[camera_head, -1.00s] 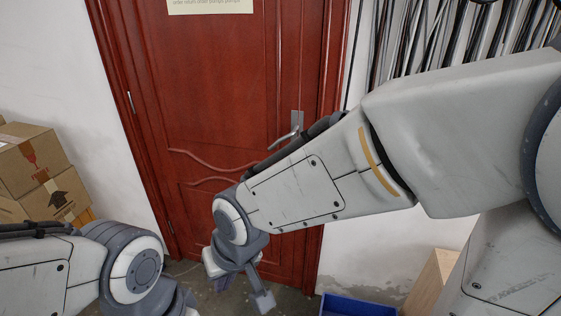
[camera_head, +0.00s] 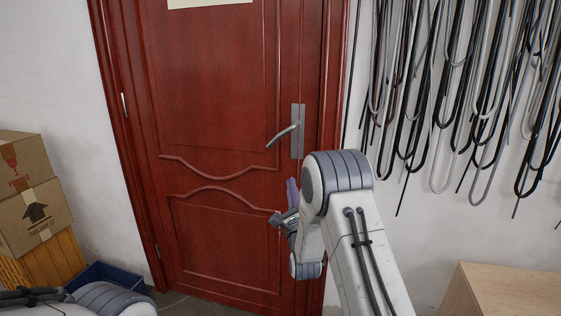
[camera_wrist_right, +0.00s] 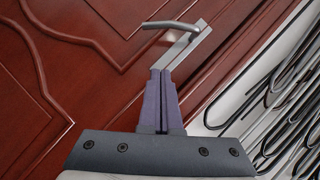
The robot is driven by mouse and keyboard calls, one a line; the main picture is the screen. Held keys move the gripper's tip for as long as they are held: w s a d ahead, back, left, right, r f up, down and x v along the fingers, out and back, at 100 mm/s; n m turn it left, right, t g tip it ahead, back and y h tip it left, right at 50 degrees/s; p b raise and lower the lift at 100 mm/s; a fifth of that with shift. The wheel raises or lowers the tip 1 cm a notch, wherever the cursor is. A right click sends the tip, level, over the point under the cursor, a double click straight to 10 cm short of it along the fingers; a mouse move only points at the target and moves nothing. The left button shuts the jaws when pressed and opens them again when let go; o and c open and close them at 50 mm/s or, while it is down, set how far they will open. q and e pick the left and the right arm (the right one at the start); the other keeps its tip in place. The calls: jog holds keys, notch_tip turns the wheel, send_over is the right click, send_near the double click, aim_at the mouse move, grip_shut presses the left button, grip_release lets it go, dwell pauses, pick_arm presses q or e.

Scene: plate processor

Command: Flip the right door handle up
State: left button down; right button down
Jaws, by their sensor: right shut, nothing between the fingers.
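The red door (camera_head: 215,90) carries a grey metal handle (camera_head: 283,136) on a tall plate near its right edge. The lever points left and droops slightly at its free end. My right gripper (camera_head: 291,190) is below the handle, with its purple fingers pointing up. It is shut and empty. In the right wrist view, the fingers (camera_wrist_right: 161,85) overlap the lower end of the handle plate, and the lever (camera_wrist_right: 172,25) is beyond them. I cannot tell whether they touch the plate. My left gripper is out of view; only part of its arm shows at the bottom left.
Cardboard boxes (camera_head: 28,205) are stacked at the left, with a blue bin (camera_head: 90,276) beside them. Several black and grey cables (camera_head: 440,110) hang on the right wall. A wooden box (camera_head: 500,290) stands at the lower right. The space before the handle is clear.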

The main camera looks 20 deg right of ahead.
aim_at(286, 130)
jog(key=shift+r, duration=0.1)
jog(key=a+r+x, duration=0.1)
jog(key=a+x, duration=0.1)
jog(key=x, duration=1)
jog(key=shift+w+r+p, duration=0.15)
jog(key=shift+r+p, duration=0.3)
jog(key=shift+r, duration=0.05)
